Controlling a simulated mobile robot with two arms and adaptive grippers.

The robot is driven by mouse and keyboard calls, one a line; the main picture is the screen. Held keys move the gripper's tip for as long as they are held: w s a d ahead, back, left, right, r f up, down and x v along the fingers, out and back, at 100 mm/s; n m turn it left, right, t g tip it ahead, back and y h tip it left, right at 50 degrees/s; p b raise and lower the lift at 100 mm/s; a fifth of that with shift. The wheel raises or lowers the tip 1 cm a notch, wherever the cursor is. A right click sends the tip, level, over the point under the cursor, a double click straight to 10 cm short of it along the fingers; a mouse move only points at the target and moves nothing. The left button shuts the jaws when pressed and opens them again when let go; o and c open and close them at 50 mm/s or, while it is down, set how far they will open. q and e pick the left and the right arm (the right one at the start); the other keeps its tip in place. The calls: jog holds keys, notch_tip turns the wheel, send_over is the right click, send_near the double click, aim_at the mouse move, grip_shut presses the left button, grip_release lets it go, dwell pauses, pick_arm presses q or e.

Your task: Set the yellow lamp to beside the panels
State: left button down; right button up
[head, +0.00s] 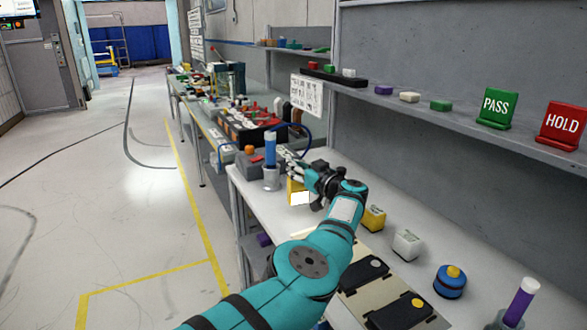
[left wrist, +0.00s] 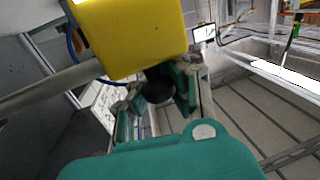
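A yellow block with a pale face, which looks like the yellow lamp (head: 293,188), is just below and left of my left gripper (head: 308,174) over the table's far part. In the left wrist view a large yellow block (left wrist: 130,38) fills the top middle, close to the camera, and hides part of the fingers. I cannot tell whether the fingers hold it or it rests on the table. Dark panels (head: 402,312) lie on a beige plate in front of my left arm. A second yellow block (head: 374,218) stands behind them. My right gripper is not in view.
A blue cylinder in a grey holder (head: 271,180) stands left of my gripper. A shelf (head: 440,122) with PASS and HOLD signs runs above.

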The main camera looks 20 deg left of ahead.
pick_arm(q)
jog(key=c, duration=2)
grip_release()
jog(key=shift+w+d+r+t, duration=0.2)
jog(key=shift+d+t, duration=0.1)
jog(key=shift+d, duration=0.1)
jog(key=o, duration=0.9)
jog(key=shift+w+d, duration=0.1)
jog(key=shift+d, duration=0.1)
jog(key=shift+a+f, duration=0.1)
jog(key=shift+a, duration=0.1)
jog(key=shift+r, duration=0.25)
notch_tip(320, 180, up, 10)
jog(key=shift+f, duration=0.25)
jog(key=shift+f, duration=0.1)
